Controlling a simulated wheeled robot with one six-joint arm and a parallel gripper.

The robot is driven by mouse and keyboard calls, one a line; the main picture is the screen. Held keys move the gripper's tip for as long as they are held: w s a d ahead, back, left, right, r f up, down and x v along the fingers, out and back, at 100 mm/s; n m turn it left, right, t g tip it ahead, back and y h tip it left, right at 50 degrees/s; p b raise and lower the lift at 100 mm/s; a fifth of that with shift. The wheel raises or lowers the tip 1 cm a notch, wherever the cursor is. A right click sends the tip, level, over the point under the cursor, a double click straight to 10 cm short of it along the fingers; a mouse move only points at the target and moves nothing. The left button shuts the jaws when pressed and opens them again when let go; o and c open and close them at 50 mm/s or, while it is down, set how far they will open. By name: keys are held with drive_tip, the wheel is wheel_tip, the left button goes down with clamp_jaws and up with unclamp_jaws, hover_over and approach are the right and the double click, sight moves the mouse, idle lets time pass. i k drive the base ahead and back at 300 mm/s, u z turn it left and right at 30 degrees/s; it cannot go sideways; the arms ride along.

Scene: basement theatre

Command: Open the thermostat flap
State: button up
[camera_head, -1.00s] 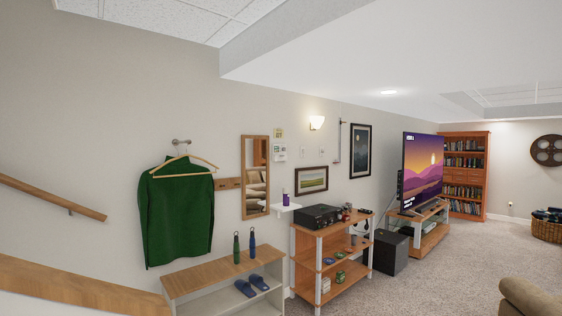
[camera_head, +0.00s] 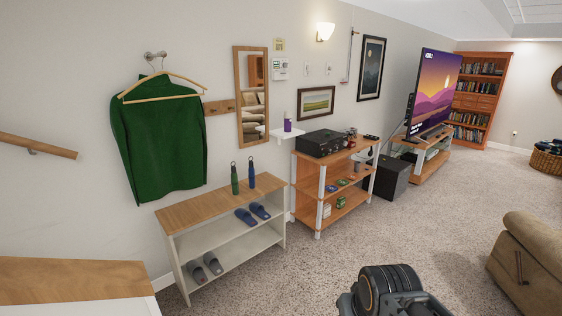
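The thermostat (camera_head: 280,68) is a small white box on the left wall, just right of the tall wood-framed mirror. It has a greyish display area near its top. It is too small here to tell the flap from the body or whether the flap is open or shut. Part of my arm shows at the bottom right, well away from the thermostat. I cannot make out my gripper's fingers in this view.
Below the thermostat are a small white shelf (camera_head: 285,133) with a purple bottle, a shoe bench (camera_head: 200,208) and an orange rack (camera_head: 306,176). The mirror (camera_head: 239,97) hangs close by. A brown sofa (camera_head: 530,262) stands at right. Carpet (camera_head: 310,275) in front is clear.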

sight(276, 76)
drive_tip(key=z, duration=0.3)
drive_tip(key=i, duration=2.9)
drive_tip(key=u, duration=0.15)
